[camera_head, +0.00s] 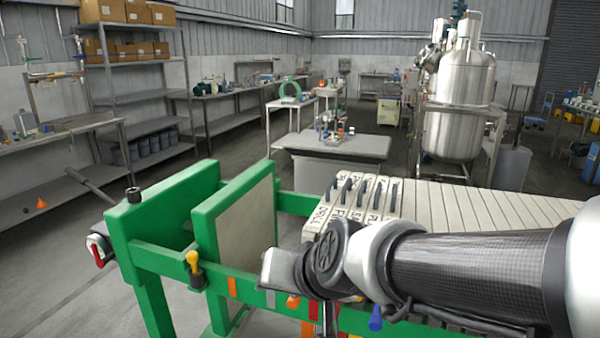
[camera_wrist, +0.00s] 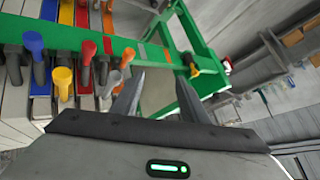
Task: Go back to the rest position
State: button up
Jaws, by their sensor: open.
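My arm reaches in from the right in the head view, and my gripper (camera_wrist: 150,97) shows in the wrist view with its two fingers apart and nothing between them. The fingers point toward the green frame (camera_head: 240,213) of a plate press. In the wrist view the frame's green rail (camera_wrist: 120,45) crosses beyond the fingertips. Colored handles stick out near the rail, among them a yellow one (camera_wrist: 63,78) and a red one (camera_wrist: 88,50), to the left of the fingers. I see no contact between the fingers and these parts. In the head view my arm hides part of the rail.
White labeled plates (camera_head: 440,200) with black handles fill the press behind my arm. A grey table (camera_head: 345,147) stands beyond it, with a steel tank (camera_head: 460,95) at the back right. Shelving (camera_head: 135,98) and benches line the left wall.

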jog(key=s+d+r+g+h, duration=0.1)
jog(key=s+d+h, duration=0.1)
jog(key=s+d, duration=0.55)
jog(key=s+d+r+g+h, duration=0.1)
jog(key=s+d+r+h, duration=0.2)
jog(key=d, duration=0.7)
notch_tip(320, 180, up, 15)
jog(key=s+p, duration=0.1)
jog(key=p, duration=1.5)
jog(key=shift+s+a+f, duration=0.15)
jog(key=shift+a+f, duration=0.05)
jog(key=shift+r+p, duration=0.4)
jog(key=shift+p, duration=0.15)
jog(key=shift+c, duration=1.1)
jog(key=shift+f, duration=0.1)
